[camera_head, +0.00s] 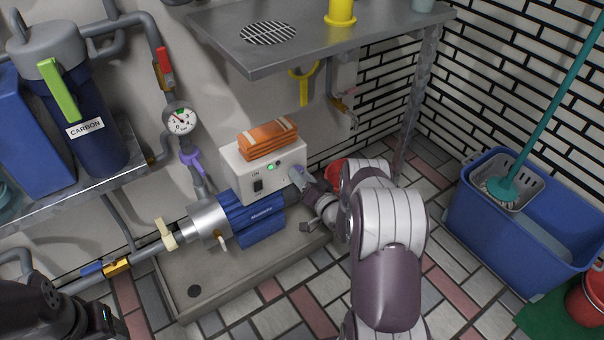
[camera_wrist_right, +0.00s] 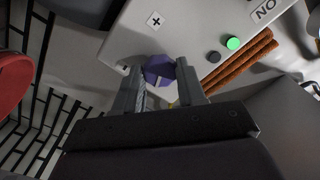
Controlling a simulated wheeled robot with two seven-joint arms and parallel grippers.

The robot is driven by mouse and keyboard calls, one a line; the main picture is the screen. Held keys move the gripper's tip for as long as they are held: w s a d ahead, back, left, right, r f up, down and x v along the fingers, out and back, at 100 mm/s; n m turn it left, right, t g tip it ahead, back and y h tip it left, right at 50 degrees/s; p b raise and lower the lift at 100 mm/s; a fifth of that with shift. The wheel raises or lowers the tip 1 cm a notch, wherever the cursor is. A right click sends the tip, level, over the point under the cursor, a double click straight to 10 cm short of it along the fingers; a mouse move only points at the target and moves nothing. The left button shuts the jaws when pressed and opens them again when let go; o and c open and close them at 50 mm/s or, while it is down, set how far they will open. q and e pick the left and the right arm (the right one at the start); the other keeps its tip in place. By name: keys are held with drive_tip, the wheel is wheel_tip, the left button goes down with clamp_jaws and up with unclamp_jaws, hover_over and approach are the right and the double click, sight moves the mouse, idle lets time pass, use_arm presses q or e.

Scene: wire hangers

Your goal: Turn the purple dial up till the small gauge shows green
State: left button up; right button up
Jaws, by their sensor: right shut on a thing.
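The purple dial (camera_wrist_right: 158,70) is on the front of a white control box (camera_head: 232,166), below a plus mark in the right wrist view. My right gripper (camera_wrist_right: 160,82) is shut on the dial, one finger on each side. In the head view the dial (camera_head: 297,174) is partly hidden by this gripper (camera_head: 306,184). The small round gauge (camera_head: 180,122) is on the pipe left of the box. Its white face has a green patch; the needle's exact reading is too small to tell. My left arm shows at the lower left corner; its fingers are out of view.
Orange cloths (camera_head: 267,139) lie on the box, above a blue pump (camera_head: 247,212). A metal shelf (camera_head: 335,45) overhangs behind. A blue mop bucket (camera_head: 470,218) stands right. A red object (camera_head: 333,170) is close behind my right gripper. The tiled floor is open in front.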

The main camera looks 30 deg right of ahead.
drive_tip(key=shift+m+p, duration=0.6)
drive_tip(key=shift+m, duration=1.2)
drive_tip(key=shift+f, duration=0.1)
drive_tip(key=o, duration=1.1)
drive_tip(key=shift+c, duration=0.2)
drive_tip(key=s+p, duration=0.5)
drive_tip(key=s, duration=0.7)
drive_tip(key=shift+s+d, duration=0.4)
drive_tip(key=shift+d, duration=0.05)
